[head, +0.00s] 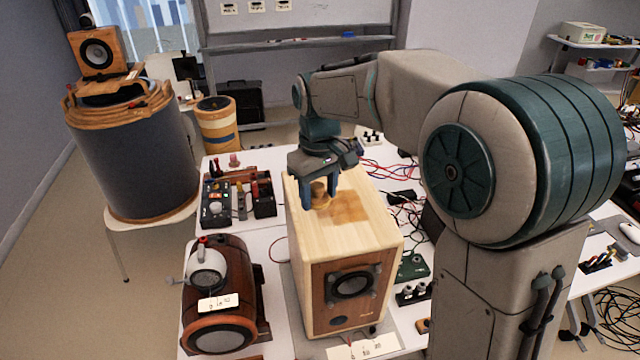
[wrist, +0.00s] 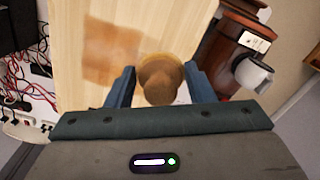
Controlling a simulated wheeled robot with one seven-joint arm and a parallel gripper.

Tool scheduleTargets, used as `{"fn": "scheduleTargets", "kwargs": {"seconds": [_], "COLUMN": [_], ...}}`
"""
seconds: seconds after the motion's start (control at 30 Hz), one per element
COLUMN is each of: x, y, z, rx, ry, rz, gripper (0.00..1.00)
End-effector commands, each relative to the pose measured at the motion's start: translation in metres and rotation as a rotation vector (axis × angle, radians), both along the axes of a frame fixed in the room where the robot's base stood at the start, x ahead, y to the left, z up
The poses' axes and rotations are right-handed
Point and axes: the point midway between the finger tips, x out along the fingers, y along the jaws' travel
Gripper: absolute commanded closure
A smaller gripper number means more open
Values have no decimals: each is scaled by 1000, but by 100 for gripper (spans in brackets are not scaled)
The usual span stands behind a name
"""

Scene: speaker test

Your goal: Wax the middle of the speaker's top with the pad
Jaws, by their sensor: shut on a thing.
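The wooden speaker (head: 315,228) stands on the white table with its driver facing the front. Its pale top shows a darker brown patch (head: 348,207) around the middle, which also shows in the wrist view (wrist: 112,52). My gripper (head: 319,192) is over the back part of the top, pointing down, with its blue fingers shut on the round brown pad (wrist: 160,80). In the wrist view the pad sits between both fingers, beside the brown patch. The pad's underside is hidden, and I cannot tell whether it touches the top.
A dark wooden device with a dial (head: 222,300) stands at the left of the speaker. A black box of tools (head: 238,198) lies behind it. Cables and small parts (head: 402,215) lie at the right. A large grey drum (head: 135,155) stands on a stool farther left.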

Motion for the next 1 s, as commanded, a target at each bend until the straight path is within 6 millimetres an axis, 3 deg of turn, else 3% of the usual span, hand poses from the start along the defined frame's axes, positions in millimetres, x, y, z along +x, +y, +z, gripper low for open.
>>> {"fn": "scheduleTargets", "kwargs": {"seconds": [0.6, 1.0], "x": [0, 0], "y": [-1, -29], "z": [-63, -61], "rx": [0, 0], "ry": [2, 0], "rz": [-2, 14], "gripper": [70, 70]}}
